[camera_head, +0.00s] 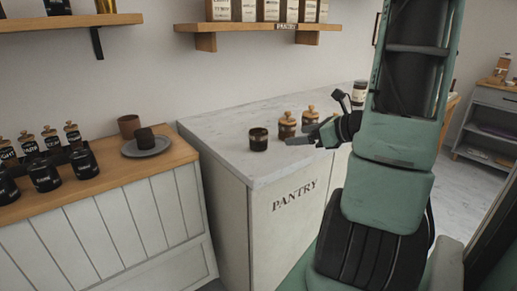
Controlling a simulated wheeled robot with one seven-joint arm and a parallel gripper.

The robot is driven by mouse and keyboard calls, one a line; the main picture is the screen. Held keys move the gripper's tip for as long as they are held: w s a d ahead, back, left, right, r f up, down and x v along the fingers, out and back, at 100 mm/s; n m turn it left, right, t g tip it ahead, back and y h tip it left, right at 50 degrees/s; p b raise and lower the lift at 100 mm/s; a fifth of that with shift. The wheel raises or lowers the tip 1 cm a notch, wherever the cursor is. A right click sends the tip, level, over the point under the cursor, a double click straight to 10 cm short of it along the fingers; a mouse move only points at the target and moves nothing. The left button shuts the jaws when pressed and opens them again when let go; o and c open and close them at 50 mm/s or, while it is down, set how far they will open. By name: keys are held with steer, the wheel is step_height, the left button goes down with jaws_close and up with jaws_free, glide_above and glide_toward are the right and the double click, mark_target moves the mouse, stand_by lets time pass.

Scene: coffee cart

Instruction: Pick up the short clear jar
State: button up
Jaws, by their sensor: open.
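A short, dark-looking jar or cup (258,141) stands upright near the front left of the pale pantry counter top. It may be glass with dark contents; I cannot tell for sure. Two jars with wooden knobbed lids, one (287,128) nearer and one (310,116) farther right, stand behind and beside my gripper. My gripper (297,136) is open, low over the counter, with its fingers pointing left toward the short jar. It is apart from that jar, with a small gap between them. My wrist partly hides the lidded jars' surroundings.
A wooden-topped cabinet (190,151) at left holds a grey plate (147,148) with a dark cup (145,137), a brown cup (128,126) and several black jars. A wall shelf (255,27) hangs above the counter. The counter's left part is clear.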

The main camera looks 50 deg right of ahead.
mark_target(255, 140)
steer(key=x, duration=1.1)
steer(key=shift+w+f, duration=0.1)
steer(key=shift+w, duration=0.3)
steer(key=shift+r+x, duration=0.2)
steer(key=shift+x, duration=2.45)
steer(key=shift+a, duration=0.15)
steer(key=c, duration=1.2)
